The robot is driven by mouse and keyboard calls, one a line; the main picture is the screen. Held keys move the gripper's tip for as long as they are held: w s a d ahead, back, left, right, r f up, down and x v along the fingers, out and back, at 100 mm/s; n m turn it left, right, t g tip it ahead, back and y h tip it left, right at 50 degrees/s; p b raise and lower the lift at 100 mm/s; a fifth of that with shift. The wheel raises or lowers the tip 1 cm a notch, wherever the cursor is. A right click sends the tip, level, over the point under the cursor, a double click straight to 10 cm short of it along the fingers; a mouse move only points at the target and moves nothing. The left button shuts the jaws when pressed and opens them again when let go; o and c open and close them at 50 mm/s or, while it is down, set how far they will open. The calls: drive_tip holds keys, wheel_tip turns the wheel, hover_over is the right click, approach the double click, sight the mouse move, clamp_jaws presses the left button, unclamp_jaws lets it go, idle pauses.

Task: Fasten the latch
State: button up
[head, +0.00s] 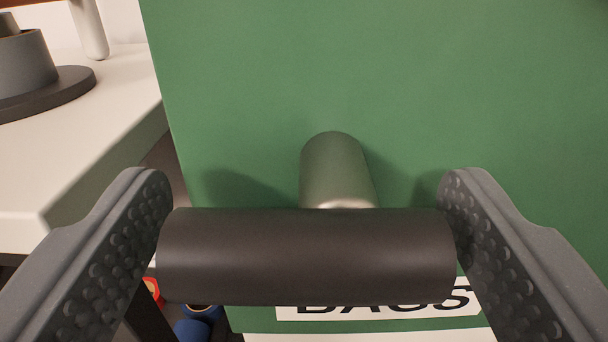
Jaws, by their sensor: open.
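A dark cylindrical bar (305,255) lies level across the view in front of a green panel (420,80). A short metal stem (335,170) stands between the bar and the panel; together they look like a T-shaped latch handle. My gripper (306,195) is open, with one studded finger at each end of the bar. The bar spans nearly the whole gap between the fingers. I cannot tell whether the fingers touch its ends. The bar hides part of the stem and the top of a white label (287,312) that seems to read "BAGS".
A pale bench top (90,140) is at the left, with a grey round-based object (35,75) on it. A dark gap separates the bench from the panel. Small red (153,289) and blue (192,330) items show low down there.

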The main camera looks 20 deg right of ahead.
drive_tip(key=shift+w, duration=0.15)
drive_tip(key=c, duration=1)
